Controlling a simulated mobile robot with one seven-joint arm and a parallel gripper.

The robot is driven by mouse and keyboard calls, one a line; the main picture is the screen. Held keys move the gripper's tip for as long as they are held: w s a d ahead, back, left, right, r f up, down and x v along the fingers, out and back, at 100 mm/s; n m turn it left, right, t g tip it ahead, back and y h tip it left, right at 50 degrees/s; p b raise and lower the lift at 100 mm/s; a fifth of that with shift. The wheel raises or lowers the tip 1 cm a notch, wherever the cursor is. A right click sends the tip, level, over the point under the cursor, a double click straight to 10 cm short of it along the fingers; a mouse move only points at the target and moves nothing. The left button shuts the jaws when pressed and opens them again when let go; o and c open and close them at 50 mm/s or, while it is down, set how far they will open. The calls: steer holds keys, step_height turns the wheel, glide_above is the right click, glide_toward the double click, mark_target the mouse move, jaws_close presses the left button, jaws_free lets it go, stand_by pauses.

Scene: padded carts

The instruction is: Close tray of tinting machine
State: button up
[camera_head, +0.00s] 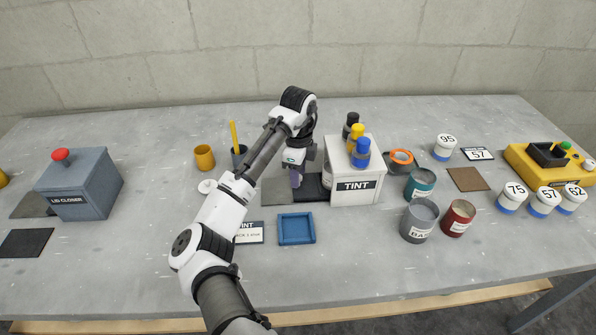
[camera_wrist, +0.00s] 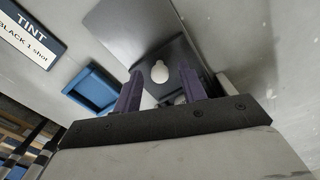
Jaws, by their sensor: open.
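The tinting machine (camera_head: 357,192) is a white box marked TINT, right of the table's middle, with black, yellow and blue bottles on top. A dark flat tray (camera_head: 314,188) sticks out from its left side. A lighter grey plate (camera_head: 275,192) lies left of it. My gripper (camera_head: 296,180) is low over the place where they meet, fingers downward, left of the machine. In the wrist view its purple fingers (camera_wrist: 162,92) are apart, with a white rounded spot (camera_wrist: 160,71) between them in the picture. I cannot tell whether the fingers touch the tray.
A blue square tray (camera_head: 296,229) and a TINT card (camera_head: 249,233) lie in front. Several paint cans, such as the grey one (camera_head: 419,221), stand right of the machine. A dark cup (camera_head: 240,156) and yellow cup (camera_head: 204,157) stand behind my arm. The lid closer (camera_head: 82,188) is far left.

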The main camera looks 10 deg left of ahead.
step_height(320, 180, up, 14)
stand_by(0.6)
steer(key=shift+f, duration=0.1)
